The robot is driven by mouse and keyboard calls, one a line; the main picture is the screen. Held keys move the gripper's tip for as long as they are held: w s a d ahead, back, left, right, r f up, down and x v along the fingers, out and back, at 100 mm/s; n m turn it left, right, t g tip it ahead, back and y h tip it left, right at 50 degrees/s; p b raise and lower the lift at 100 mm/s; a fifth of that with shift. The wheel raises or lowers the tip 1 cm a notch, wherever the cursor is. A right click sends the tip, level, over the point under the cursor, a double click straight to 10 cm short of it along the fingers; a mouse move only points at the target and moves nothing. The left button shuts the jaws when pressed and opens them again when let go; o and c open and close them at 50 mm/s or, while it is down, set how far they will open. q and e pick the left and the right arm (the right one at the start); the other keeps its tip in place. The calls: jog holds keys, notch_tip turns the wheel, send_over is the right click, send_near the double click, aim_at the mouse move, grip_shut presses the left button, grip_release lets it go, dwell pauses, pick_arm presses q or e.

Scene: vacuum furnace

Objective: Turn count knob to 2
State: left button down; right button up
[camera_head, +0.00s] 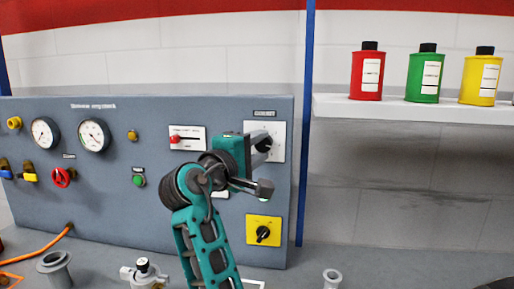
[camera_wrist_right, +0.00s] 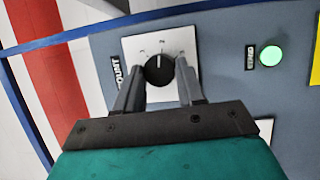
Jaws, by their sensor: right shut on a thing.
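The count knob (camera_wrist_right: 158,72) is a round black knob on a white square plate (camera_wrist_right: 135,42) under a "COUNT" label. It shows in the right wrist view. Its light line points up in that view, roughly towards a middle mark that looks like a sideways 2; the small marks are hard to read. My right gripper (camera_wrist_right: 161,80) has a grey finger on each side of the knob and is shut on it. In the head view the same plate (camera_head: 277,147) is at the panel's upper right, and my right gripper (camera_head: 262,143) hides most of the knob. My left gripper is not in view.
The grey panel (camera_head: 110,200) also carries gauges (camera_head: 94,135), a red-handled slider (camera_head: 187,138), a green button (camera_head: 138,180) and a yellow switch plate (camera_head: 263,230) below my right gripper. Red, green and yellow bottles stand on a white shelf (camera_head: 420,110) at right.

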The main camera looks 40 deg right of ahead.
dwell(0.3)
jog(key=o, duration=1)
jog(key=shift+o, duration=0.2)
jog(key=b+v, duration=0.1)
jog(key=v, duration=1.2)
jog(key=shift+f, duration=0.1)
